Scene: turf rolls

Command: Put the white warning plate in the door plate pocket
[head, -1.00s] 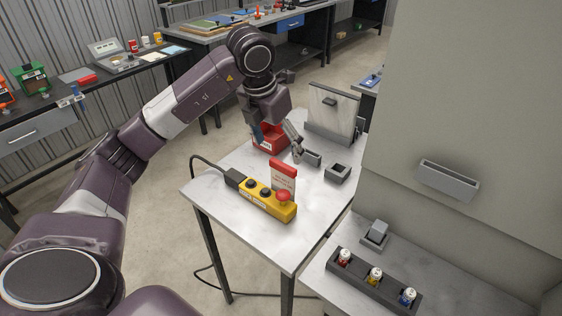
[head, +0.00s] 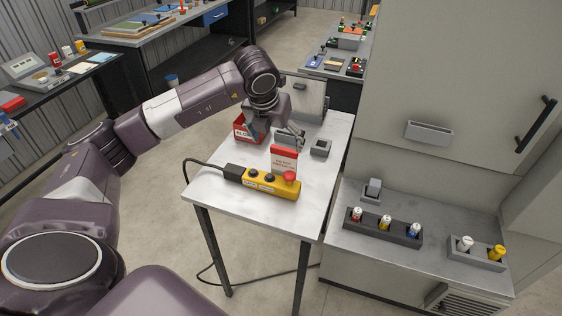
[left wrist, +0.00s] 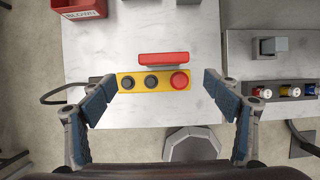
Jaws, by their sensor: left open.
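The white warning plate (head: 284,160) has a red top strip and stands upright by the yellow button box (head: 262,185) on the small table. From above in the left wrist view, its red top edge (left wrist: 163,59) lies just beyond the button box (left wrist: 153,82). My left gripper (head: 288,136) is open and empty above the table, close to the plate. In the left wrist view its fingers (left wrist: 166,90) are spread wide to either side of the button box. The door plate pocket (head: 429,132) is a grey open-topped holder on the cabinet door. My right gripper is out of view.
A red bin (head: 243,131), a grey block with a recess (head: 320,148) and a pale panel with a dark handle (head: 304,95) are on the table. A rack of small padlock-like items (head: 383,226) sits on the cabinet ledge. A cable runs from the button box.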

